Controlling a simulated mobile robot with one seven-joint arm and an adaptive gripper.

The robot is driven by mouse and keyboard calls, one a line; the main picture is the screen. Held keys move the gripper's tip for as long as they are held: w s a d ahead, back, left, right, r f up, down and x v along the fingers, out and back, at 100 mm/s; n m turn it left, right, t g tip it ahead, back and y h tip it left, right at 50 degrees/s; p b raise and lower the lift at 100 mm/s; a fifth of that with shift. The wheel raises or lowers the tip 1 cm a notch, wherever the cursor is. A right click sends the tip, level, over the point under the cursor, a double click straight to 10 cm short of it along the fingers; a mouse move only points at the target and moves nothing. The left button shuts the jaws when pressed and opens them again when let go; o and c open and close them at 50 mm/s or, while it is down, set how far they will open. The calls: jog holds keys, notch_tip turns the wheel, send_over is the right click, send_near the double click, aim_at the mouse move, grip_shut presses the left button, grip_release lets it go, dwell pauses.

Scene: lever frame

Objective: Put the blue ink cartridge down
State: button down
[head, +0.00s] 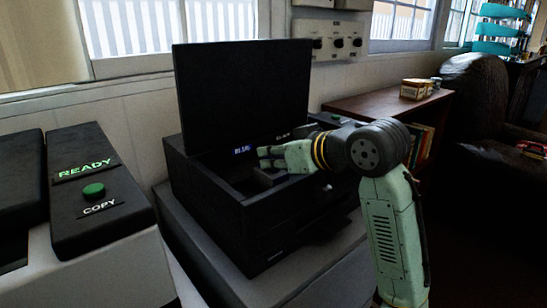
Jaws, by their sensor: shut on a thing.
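My gripper (268,161) reaches from the right into the open top of a black printer (221,211). It is shut on the blue ink cartridge, which is mostly hidden by the fingers and too dark to make out clearly. A small lit blue label (243,150) shows inside the printer, just left of and behind the fingertips. I cannot tell whether the cartridge touches the slot floor.
The printer's raised black lid (242,95) stands behind my gripper. A copier with a green button (94,190) and a READY sign is at the left. A wooden shelf (385,103) with small boxes stands at the right, by a dark armchair (475,100).

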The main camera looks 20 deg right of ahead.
jog(key=shift+f, duration=0.15)
jog(key=shift+f, duration=0.15)
jog(key=c, duration=1.6)
grip_release()
jog(key=shift+s+d+r, duration=0.1)
jog(key=shift+s+r, duration=0.15)
jog(key=v, duration=1.1)
jog(key=shift+s+r+b, duration=0.2)
jog(key=shift+b, duration=0.25)
